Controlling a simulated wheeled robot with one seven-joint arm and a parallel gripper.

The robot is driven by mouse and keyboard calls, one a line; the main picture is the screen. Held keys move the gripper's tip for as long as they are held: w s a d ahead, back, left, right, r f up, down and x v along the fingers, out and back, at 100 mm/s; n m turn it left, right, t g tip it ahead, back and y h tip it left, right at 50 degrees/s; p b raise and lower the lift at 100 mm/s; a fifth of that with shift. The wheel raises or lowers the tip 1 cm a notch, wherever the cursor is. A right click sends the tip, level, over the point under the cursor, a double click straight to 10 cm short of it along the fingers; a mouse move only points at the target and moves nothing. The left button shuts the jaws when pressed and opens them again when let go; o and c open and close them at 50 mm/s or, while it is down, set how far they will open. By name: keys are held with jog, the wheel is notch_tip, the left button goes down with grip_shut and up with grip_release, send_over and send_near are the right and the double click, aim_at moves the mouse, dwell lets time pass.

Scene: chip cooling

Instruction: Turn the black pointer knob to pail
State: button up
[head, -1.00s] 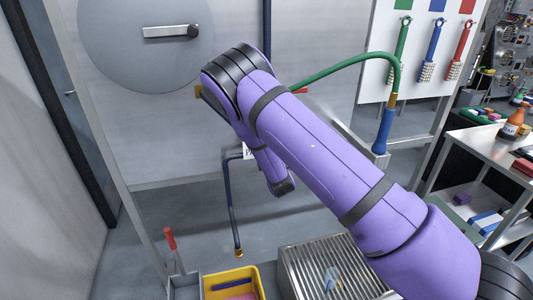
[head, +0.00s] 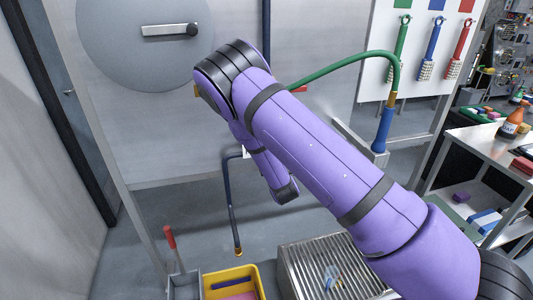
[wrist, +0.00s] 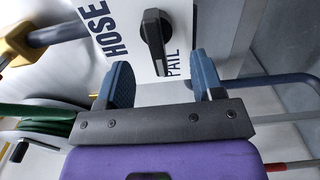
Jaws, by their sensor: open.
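In the wrist view the black pointer knob (wrist: 156,38) sits on a white plate. The word HOSE (wrist: 103,32) is to its left and PAIL (wrist: 175,62) is just right of its lower end. In the head view my purple arm hides the knob and the gripper.
A thin dark blue pipe (head: 231,200) hangs down beside my arm. A green hose (head: 350,60) with a blue handle (head: 384,128) is at right. Below stand a yellow bin (head: 210,285) and a ribbed metal box (head: 292,262). A side table (head: 480,140) is at far right.

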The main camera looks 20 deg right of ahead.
jog(key=s, duration=0.7)
jog(key=shift+r, duration=0.1)
jog(key=s+d+r+m+g, duration=0.2)
jog(key=s+r+m+g, duration=0.15)
jog(key=r, duration=0.45)
jog(key=s+d+r+m+g, duration=0.1)
jog(key=s+r+m+g, duration=0.1)
jog(key=r+m, duration=0.4)
jog(key=s+d+r+m+g, duration=0.2)
jog(key=s+r+m+g, duration=0.15)
jog(key=r, duration=0.55)
jog(key=s+d+r+m+g, duration=0.1)
jog(key=s+r, duration=0.2)
jog(key=s, duration=0.6)
jog(key=s+d+r+m+g, duration=0.1)
jog(key=s+r, duration=0.3)
jog(key=s, duration=0.6)
jog(key=s+d+r+m+g, duration=0.1)
jog(key=s+r+m, duration=0.2)
jog(key=s, duration=0.6)
jog(key=shift+s+d+r+g, duration=0.2)
jog(key=shift+d+r+g, duration=0.2)
jog(key=shift+r, duration=0.35)
